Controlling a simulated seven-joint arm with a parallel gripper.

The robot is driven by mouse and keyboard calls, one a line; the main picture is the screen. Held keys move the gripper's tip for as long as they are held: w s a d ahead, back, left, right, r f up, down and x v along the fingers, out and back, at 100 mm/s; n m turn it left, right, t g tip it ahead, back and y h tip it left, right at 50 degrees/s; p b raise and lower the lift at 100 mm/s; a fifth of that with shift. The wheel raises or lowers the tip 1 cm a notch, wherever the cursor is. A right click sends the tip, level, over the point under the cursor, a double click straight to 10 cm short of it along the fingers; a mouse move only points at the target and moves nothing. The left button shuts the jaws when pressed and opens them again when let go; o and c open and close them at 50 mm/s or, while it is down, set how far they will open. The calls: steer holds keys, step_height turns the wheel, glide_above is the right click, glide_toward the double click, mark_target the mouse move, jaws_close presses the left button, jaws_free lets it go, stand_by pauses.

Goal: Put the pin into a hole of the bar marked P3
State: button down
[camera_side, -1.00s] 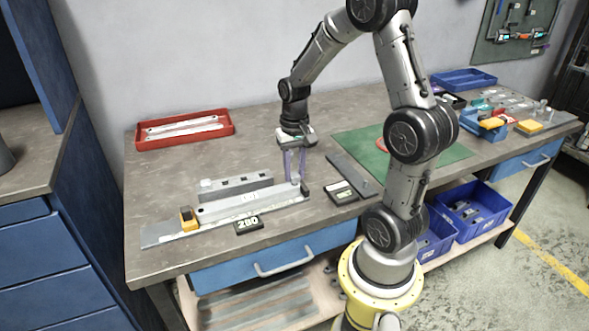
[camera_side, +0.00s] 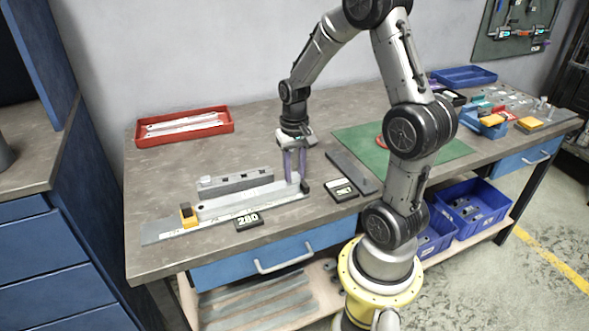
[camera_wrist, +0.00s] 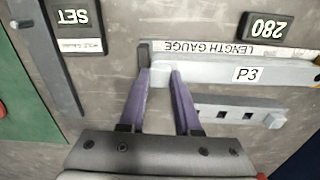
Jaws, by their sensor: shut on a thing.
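The bar marked P3 (camera_wrist: 280,73) is a pale grey strip lying along the length gauge (camera_wrist: 215,50), its end by the dark stop (camera_wrist: 144,54). It also shows in the side view (camera_side: 225,206). My gripper (camera_wrist: 161,70) points down at that end of the bar, its purple fingers a little apart. It is shut on a small pale piece between the fingertips, apparently the pin (camera_side: 295,178). The piece is mostly hidden, and I cannot tell whether it touches the bar or sits in a hole.
A grey block with square openings (camera_wrist: 238,115) lies beside the bar. A display reading 280 (camera_side: 248,220) stands in front. The hole gauge (camera_side: 352,172) with its SET display (camera_side: 341,190) is to the right. A red tray (camera_side: 185,126) holds pale strips at the back left.

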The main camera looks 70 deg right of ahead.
steer(key=c, duration=0.5)
jaws_free()
steer(key=shift+r, duration=0.15)
steer(key=shift+r, duration=2.9)
